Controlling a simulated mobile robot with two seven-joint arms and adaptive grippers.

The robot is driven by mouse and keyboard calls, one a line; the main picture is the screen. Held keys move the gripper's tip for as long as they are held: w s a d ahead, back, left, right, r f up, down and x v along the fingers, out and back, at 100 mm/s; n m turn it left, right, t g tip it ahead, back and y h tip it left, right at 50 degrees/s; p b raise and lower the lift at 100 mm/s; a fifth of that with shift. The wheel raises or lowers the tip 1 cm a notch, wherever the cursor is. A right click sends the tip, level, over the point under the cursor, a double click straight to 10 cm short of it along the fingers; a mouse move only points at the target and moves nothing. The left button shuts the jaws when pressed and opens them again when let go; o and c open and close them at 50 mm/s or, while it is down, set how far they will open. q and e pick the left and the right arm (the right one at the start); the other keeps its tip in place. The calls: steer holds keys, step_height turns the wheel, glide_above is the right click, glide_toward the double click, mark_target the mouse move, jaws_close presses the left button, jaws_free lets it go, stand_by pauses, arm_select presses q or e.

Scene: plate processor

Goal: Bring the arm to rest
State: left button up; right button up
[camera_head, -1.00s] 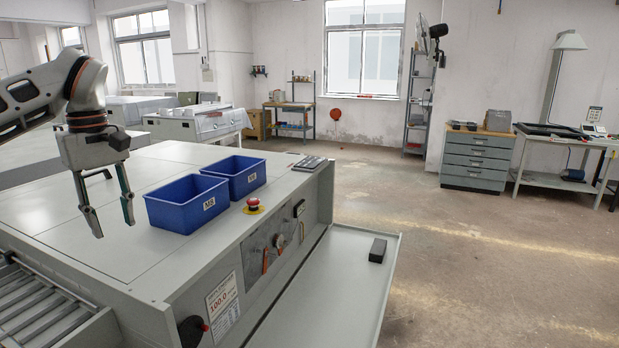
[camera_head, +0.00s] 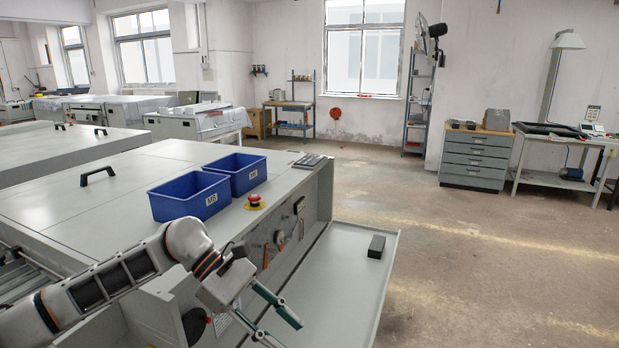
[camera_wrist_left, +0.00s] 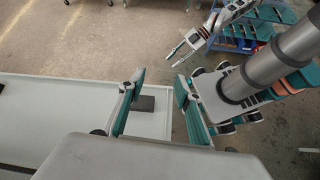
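My left arm reaches in low at the left of the head view. My left gripper (camera_head: 287,334) is open and empty, in front of the grey processor's (camera_head: 125,215) front panel and beside the fold-out shelf (camera_head: 335,300). In the left wrist view its two fingers stand apart with nothing between them (camera_wrist_left: 159,80). My right gripper (camera_wrist_left: 176,57) shows small near the top of the left wrist view, beside my column; its finger gap is too small to judge. It is not in the head view.
Two blue bins (camera_head: 190,196) (camera_head: 237,174) and a red emergency button (camera_head: 254,199) are on the processor top. A dark block (camera_head: 377,247) lies on the shelf; it also shows in the left wrist view (camera_wrist_left: 145,104). The floor to the right is clear.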

arm_select(q)
steer(key=s+d+r+n+t+h, duration=0.2)
steer(key=s+d+n+t+h, duration=0.15)
steer(key=d+n+h, duration=0.65)
steer(key=w+a+f+n+t+y, duration=0.1)
steer(key=a+f+n+t+y, duration=0.6)
steer(key=n, duration=1)
steer(key=w+a+f+n+t+y, duration=0.2)
steer(key=a+f+n+t+y, duration=0.2)
steer(key=a+f+n+t, duration=0.85)
steer(key=s+a+f+n+g+y, duration=0.3)
steer(key=s+a+f+n+g, duration=0.1)
steer(key=s+f+n, duration=0.4)
steer(key=s+a+f+n+g+y, duration=0.3)
steer(key=s+f+n+g+y, duration=0.1)
steer(key=s+f+n, duration=0.4)
steer(key=shift+s+a+f+g, duration=0.4)
steer(key=shift+s+f+g, duration=0.1)
steer(key=shift+s+f, duration=0.4)
